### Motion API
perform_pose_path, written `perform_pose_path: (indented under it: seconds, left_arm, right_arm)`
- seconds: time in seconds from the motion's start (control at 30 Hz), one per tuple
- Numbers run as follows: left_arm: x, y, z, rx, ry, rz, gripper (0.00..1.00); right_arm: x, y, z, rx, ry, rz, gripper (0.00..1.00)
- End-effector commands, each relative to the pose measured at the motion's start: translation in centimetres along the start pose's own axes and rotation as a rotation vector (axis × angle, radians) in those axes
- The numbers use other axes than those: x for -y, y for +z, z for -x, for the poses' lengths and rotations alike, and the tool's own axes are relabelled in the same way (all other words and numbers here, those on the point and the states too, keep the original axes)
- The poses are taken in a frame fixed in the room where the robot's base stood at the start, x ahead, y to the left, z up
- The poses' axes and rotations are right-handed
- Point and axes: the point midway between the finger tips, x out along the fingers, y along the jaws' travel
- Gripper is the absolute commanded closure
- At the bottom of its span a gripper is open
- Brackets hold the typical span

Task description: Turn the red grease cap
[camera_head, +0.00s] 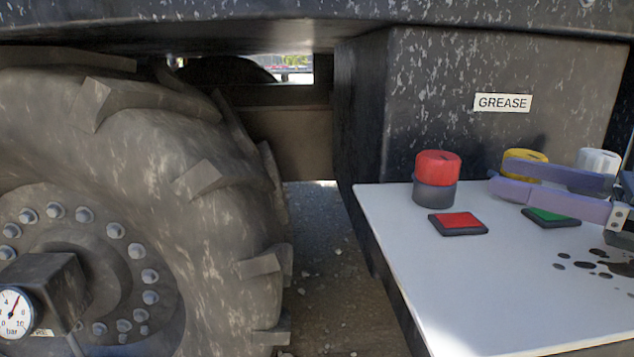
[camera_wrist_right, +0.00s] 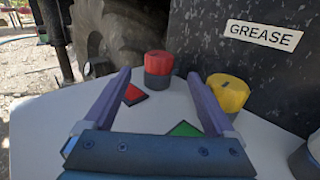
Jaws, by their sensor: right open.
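The red grease cap (camera_head: 437,164) sits on a dark cylindrical base at the left back of a white shelf (camera_head: 470,285). In the right wrist view the red cap (camera_wrist_right: 159,61) stands ahead, beyond my fingertips and between their lines. My right gripper (camera_head: 496,172) comes in from the right in the head view. Its two purple fingers are apart and empty, pointing left toward the red cap without touching it. In the right wrist view my right gripper (camera_wrist_right: 165,80) is open above the shelf. My left gripper is not in view.
A yellow cap (camera_head: 524,158) stands partly behind my right fingers, and a white cap (camera_head: 597,160) is farther right. A red pad (camera_head: 458,223) and a green pad (camera_head: 550,216) lie in front. Dark spots mark the shelf's right. A big tyre (camera_head: 190,180) fills the left.

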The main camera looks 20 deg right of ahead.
Motion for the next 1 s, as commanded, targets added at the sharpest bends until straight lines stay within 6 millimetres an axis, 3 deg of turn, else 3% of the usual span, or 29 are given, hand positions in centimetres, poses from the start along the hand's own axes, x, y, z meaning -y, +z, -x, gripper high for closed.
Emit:
perform_pose_path:
  seconds: [0.17, 0.4, 0.6, 1.0]
  left_arm:
    - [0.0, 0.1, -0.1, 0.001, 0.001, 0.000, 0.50]
    - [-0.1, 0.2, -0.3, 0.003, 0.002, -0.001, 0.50]
    - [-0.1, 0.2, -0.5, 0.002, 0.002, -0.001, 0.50]
    - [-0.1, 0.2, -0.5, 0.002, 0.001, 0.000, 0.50]
  right_arm:
    - [0.0, 0.0, -1.7, 0.000, 0.006, 0.007, 0.10]
    - [0.0, 0.1, -6.4, 0.004, 0.003, 0.004, 0.10]
    - [0.0, 0.0, -9.1, 0.001, 0.003, 0.003, 0.10]
    - [-0.1, -0.1, -9.9, -0.001, 0.003, 0.002, 0.11]
